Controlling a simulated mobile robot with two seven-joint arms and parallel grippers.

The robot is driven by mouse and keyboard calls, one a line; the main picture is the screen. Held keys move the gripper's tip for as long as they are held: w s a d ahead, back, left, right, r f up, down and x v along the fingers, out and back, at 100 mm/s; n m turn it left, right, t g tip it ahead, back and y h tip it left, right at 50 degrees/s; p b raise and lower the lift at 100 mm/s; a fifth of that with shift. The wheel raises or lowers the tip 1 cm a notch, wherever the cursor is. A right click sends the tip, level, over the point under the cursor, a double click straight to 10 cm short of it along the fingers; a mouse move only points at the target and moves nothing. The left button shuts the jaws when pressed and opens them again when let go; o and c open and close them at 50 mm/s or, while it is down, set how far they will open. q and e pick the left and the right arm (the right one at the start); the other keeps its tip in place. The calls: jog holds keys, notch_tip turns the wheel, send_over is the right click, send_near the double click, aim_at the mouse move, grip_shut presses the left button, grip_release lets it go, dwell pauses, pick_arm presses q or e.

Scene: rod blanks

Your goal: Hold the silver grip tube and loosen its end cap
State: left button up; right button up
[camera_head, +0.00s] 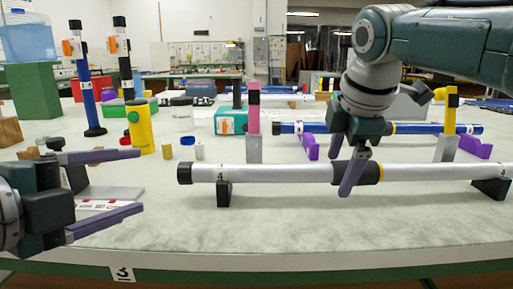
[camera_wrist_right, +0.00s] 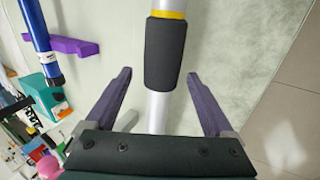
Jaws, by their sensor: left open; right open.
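The silver grip tube (camera_head: 280,173) lies level across two black supports on the table. Its black end cap (camera_head: 184,173) is at the tube's left end. A black sleeve with a yellow ring (camera_head: 371,172) sits near its middle; this grip (camera_wrist_right: 165,52) also shows in the right wrist view. My left gripper (camera_head: 138,182) is open and empty, left of the end cap and apart from it. My right gripper (camera_head: 352,178) points down at the tube beside the black sleeve. In the right wrist view its open fingers (camera_wrist_right: 160,88) are on either side of the tube, not closed on it.
Black supports marked 4 (camera_head: 223,194) hold the tube. Behind it, a blue tube (camera_head: 420,129) lies on purple supports. A pink post (camera_head: 253,112) and a yellow post (camera_head: 450,118) stand nearby. A yellow cylinder (camera_head: 140,128) stands at the back left. The front table strip is clear.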

jog(key=shift+r, duration=0.1)
